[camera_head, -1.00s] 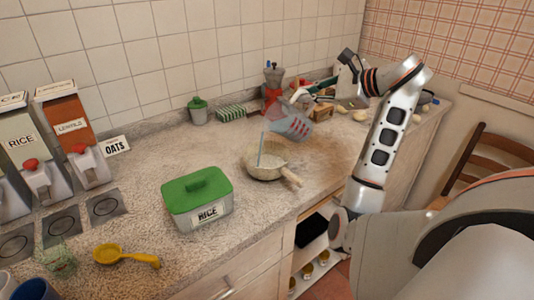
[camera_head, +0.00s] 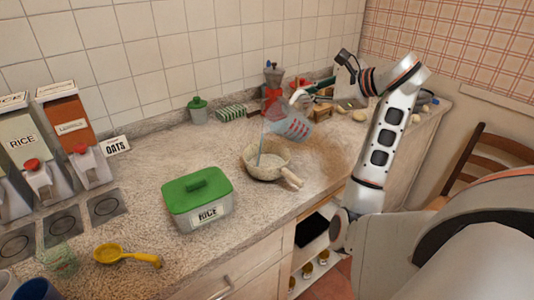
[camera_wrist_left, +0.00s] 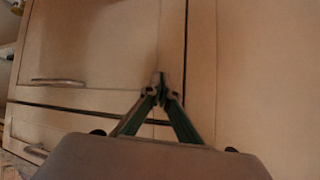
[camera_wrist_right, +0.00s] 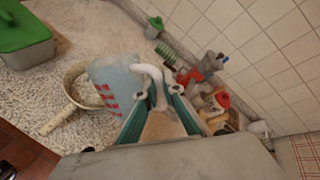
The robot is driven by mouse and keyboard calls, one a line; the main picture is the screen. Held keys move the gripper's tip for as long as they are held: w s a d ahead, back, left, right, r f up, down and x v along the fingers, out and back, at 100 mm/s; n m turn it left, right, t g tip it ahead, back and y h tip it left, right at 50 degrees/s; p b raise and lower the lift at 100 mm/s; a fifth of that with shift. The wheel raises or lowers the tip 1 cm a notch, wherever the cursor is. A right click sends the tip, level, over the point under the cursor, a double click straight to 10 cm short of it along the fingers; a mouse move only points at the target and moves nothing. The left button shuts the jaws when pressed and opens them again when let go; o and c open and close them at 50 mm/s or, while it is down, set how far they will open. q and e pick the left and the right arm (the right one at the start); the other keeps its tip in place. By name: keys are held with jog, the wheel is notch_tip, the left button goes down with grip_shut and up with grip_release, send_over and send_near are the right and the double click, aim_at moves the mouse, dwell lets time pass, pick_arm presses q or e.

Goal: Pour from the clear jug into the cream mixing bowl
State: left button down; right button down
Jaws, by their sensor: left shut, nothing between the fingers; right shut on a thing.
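The clear jug (camera_head: 292,125), with red markings, is tilted to the left above the counter's right part. My right gripper (camera_head: 302,97) is shut on its handle. In the right wrist view the jug (camera_wrist_right: 118,82) hangs from my right gripper (camera_wrist_right: 160,98). The cream mixing bowl (camera_head: 280,172), with a handle toward the front right, stands upright on the counter below and left of the jug. A thin bluish stream (camera_head: 262,140) comes down from the jug's lip into the bowl. My left gripper (camera_wrist_left: 161,85) is shut and empty, facing cabinet doors.
A green-lidded rice box (camera_head: 198,202) stands left of the bowl. A yellow strainer (camera_head: 125,256) lies at the front left. A moka pot (camera_head: 273,76) and red items stand behind the jug. Dispensers (camera_head: 72,135) stand far left.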

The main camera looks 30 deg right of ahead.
pick_arm(q)
jog(key=shift+w+r+p, duration=0.1)
jog(key=shift+r+p, duration=0.4)
jog(key=shift+r, duration=0.2)
pick_arm(e)
jog(key=shift+a+r+h, duration=0.15)
jog(key=shift+a+h, duration=0.15)
jog(key=shift+a, duration=0.05)
dwell(1.5)
